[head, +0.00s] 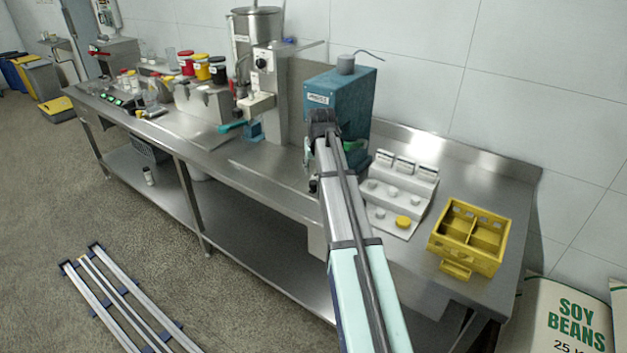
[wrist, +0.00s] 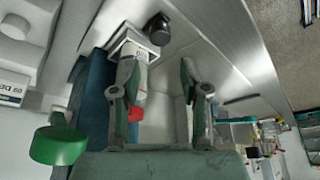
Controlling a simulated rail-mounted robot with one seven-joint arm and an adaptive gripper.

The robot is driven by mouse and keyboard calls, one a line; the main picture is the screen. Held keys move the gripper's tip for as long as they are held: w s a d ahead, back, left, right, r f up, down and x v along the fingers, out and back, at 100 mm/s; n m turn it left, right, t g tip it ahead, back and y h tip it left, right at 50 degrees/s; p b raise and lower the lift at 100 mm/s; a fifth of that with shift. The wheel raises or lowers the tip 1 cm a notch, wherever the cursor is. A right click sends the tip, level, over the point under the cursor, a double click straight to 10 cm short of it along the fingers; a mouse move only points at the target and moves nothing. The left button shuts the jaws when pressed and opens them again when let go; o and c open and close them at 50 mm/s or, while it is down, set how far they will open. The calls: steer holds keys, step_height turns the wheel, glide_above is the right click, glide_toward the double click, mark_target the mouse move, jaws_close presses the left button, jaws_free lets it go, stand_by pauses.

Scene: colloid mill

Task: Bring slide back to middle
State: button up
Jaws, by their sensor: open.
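The rail (head: 120,290) lies on the floor at the lower left of the head view. It has metal bars on blue cross-pieces, and no carriage shows on its visible part. My arm reaches to the teal machine (head: 350,95) on the steel bench, and my gripper is mostly hidden there. In the wrist view my gripper (wrist: 160,68) is open, with its two fingers apart and nothing clearly held. The left finger is close to or in front of a white square part (wrist: 131,45); I cannot tell if they touch. A dark round knob (wrist: 158,28) is just beyond it.
A green knob (wrist: 58,147) is left of my gripper. On the steel bench, a white stepped rack (head: 397,192) and a yellow divided crate (head: 470,236) stand right of the machine. A metal mill stand (head: 268,90) is on its left. The floor before the bench is mostly clear.

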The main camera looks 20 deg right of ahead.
mark_target(313, 182)
steer(key=p+x, duration=0.1)
steer(key=x, duration=0.8)
steer(key=shift+w+f+p, duration=0.15)
steer(key=shift+p, duration=0.15)
jaws_close()
